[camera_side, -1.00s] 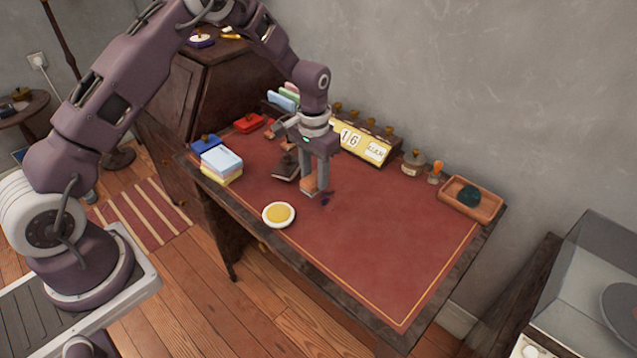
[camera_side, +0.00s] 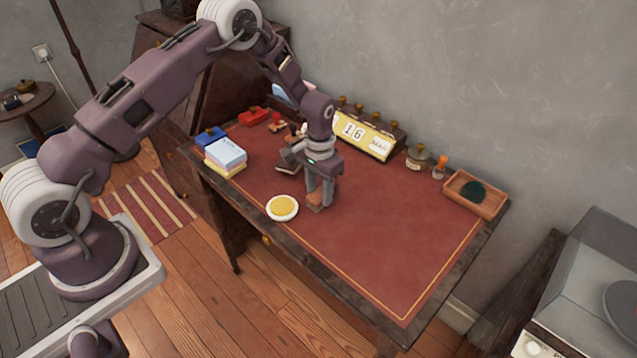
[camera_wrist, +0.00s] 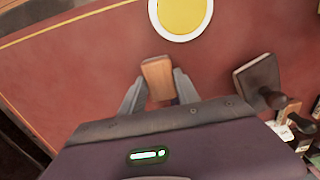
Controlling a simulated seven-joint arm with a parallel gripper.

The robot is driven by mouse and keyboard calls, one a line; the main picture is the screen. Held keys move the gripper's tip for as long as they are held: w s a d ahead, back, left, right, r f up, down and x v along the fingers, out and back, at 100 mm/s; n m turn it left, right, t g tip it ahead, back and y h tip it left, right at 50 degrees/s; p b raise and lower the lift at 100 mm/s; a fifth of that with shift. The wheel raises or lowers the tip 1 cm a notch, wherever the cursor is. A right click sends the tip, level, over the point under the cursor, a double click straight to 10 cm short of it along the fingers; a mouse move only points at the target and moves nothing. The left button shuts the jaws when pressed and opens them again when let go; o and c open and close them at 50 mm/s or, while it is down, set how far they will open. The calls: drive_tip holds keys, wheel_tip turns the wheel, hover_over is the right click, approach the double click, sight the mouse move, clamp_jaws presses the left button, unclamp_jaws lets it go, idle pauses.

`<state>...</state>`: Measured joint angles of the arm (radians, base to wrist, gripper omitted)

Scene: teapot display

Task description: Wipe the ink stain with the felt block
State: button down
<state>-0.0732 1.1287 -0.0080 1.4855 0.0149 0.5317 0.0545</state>
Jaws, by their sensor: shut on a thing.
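My gripper (camera_side: 317,203) points down over the red desk top, near the middle of the desk. It is shut on the felt block (camera_side: 314,208), an orange-brown wooden block held low at the desk surface. In the wrist view the block (camera_wrist: 158,78) sits between my two fingers (camera_wrist: 157,92). I cannot tell whether its underside touches the leather. The ink stain does not show in either current view; block and fingers cover the spot where dark marks showed earlier.
A white dish with a yellow pad (camera_side: 282,207) is close to the block's left. A dark blotter (camera_side: 290,161) stands behind the gripper. Pastel stacked blocks (camera_side: 226,153) are at left, a calendar (camera_side: 365,137) at back, a wooden tray (camera_side: 475,206) at right.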

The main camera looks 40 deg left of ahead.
drive_tip(key=w, duration=0.2)
drive_tip(key=shift+w+f, duration=0.15)
drive_tip(key=shift+w, duration=3.65)
drive_tip(key=shift+s, duration=5.05)
drive_tip(key=shift+w+a, duration=0.1)
drive_tip(key=shift+a, duration=0.35)
drive_tip(key=shift+w, duration=4.95)
drive_tip(key=shift+s, duration=4.65)
drive_tip(key=r, duration=0.2)
drive_tip(key=shift+s+r, duration=0.3)
drive_tip(key=shift+s, duration=0.05)
drive_tip(key=shift+r, duration=2.9)
